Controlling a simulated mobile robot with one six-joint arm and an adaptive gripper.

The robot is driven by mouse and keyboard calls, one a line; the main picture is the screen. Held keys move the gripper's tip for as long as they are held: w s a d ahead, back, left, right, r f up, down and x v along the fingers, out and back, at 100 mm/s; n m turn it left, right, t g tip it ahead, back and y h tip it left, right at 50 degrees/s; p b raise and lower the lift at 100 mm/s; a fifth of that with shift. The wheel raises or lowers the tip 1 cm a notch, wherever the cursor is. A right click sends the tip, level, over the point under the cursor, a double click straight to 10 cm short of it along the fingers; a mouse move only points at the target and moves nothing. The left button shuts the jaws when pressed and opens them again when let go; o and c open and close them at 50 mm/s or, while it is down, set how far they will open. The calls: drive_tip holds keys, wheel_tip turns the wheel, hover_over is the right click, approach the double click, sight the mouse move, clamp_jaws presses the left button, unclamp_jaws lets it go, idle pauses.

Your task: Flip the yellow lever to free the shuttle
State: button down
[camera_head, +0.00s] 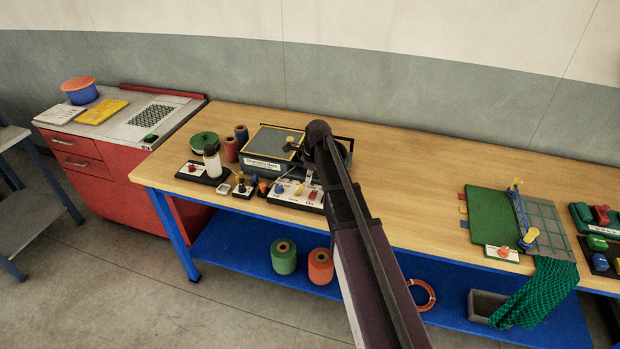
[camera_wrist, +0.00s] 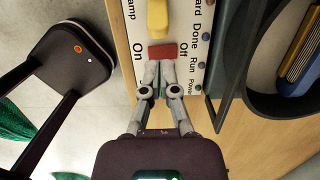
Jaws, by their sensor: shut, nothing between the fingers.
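A yellow lever (camera_wrist: 157,18) stands on a white panel (camera_wrist: 190,48) with printed labels, partly cut off by the top edge of the wrist view. A red switch (camera_wrist: 163,51) sits below it, between the labels On and Off. My gripper (camera_wrist: 160,70) is shut and empty, its fingertips at the near edge of the red switch; I cannot tell whether they touch it. In the head view the panel (camera_head: 309,197) lies at the bench's front edge with the yellow lever (camera_head: 298,191) on it. I cannot identify the shuttle for sure.
A machine box (camera_head: 262,163) stands behind the panel. Spools, a white bottle (camera_head: 212,161) and small knobs stand to its left. A dark curved guard (camera_wrist: 240,60) is close right of my gripper in the wrist view.

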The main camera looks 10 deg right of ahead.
sight(299, 189)
drive_tip(key=shift+w+a+f+b, duration=0.1)
drive_tip(key=shift+a+f+b, duration=0.1)
drive_tip(key=shift+f+b, duration=0.9)
drive_tip(key=shift+w+a+f+b, duration=0.1)
drive_tip(key=shift+a+f+b, duration=0.05)
drive_tip(key=shift+f+b, duration=0.9)
drive_tip(key=shift+f, duration=0.15)
drive_tip(key=shift+d, duration=0.25)
drive_tip(key=shift+a, duration=0.1)
